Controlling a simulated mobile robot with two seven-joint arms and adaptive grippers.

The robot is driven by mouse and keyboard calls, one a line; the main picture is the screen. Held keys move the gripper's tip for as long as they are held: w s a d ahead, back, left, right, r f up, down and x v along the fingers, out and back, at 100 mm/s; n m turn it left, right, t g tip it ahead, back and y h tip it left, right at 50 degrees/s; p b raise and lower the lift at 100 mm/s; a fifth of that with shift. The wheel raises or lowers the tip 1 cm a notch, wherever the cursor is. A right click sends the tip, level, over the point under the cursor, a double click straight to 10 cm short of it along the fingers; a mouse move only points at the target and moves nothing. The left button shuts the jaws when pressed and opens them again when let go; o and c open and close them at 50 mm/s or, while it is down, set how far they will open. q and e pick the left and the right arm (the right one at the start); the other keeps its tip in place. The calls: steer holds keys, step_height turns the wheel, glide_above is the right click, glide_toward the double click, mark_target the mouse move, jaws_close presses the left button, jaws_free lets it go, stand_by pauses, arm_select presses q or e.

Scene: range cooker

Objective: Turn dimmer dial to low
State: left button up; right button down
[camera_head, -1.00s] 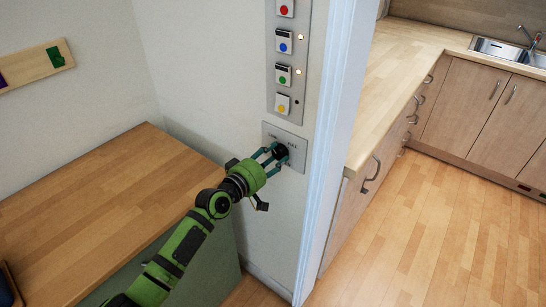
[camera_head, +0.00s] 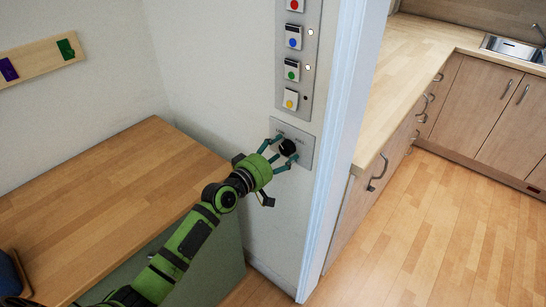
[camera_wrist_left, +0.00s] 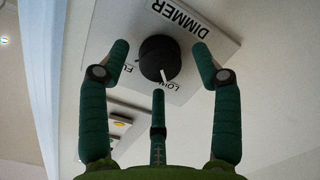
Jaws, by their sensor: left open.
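The black dimmer dial (camera_head: 287,146) sits on a grey wall plate (camera_head: 304,139). The left wrist view shows the dial (camera_wrist_left: 159,58) up close, with a white pointer mark on the side by the "LOW" lettering. The plate (camera_wrist_left: 213,38) reads "DIMMER" upside down there; "FULL" is partly hidden. My left gripper (camera_head: 283,149) is open in front of the dial, its fingers spread around it. In the wrist view gaps show between the dial and the fingers of the gripper (camera_wrist_left: 160,62). My right gripper is in neither view.
A panel of coloured buttons (camera_head: 305,86) with indicator lights is on the wall above the plate. A white door frame (camera_head: 345,120) stands just right. A wooden worktop (camera_head: 110,205) lies below left. Open floor (camera_head: 440,230) is at right.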

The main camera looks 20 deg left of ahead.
arm_select(q)
steer(key=v, duration=1.1)
steer(key=shift+s+a, duration=0.2)
steer(key=shift+s, duration=0.2)
steer(key=s+a+f+m+g+y, duration=0.15)
steer(key=s+f, duration=0.25)
steer(key=f, duration=0.7)
steer(key=s+a+f+g+y, duration=0.1)
steer(key=s+f+g+y, duration=0.15)
steer(key=f, duration=0.95)
steer(key=s+a+f+m+g+y, duration=0.1)
steer(key=s+a+f+g, duration=0.3)
steer(key=f, duration=0.7)
steer(key=s+d+f+m+g, duration=0.2)
steer(key=s+f, duration=0.4)
steer(key=s, duration=0.5)
steer(key=s+d+f+m+g, duration=0.2)
steer(key=s+f, duration=0.5)
steer(key=s, duration=0.4)
steer(key=s+d+f+m+g, duration=0.3)
steer(key=s+f, duration=0.3)
steer(key=s, duration=0.6)
steer(key=shift+d+f+y, duration=0.2)
steer(key=shift+y, duration=0.2)
steer(key=shift+s, duration=0.1)
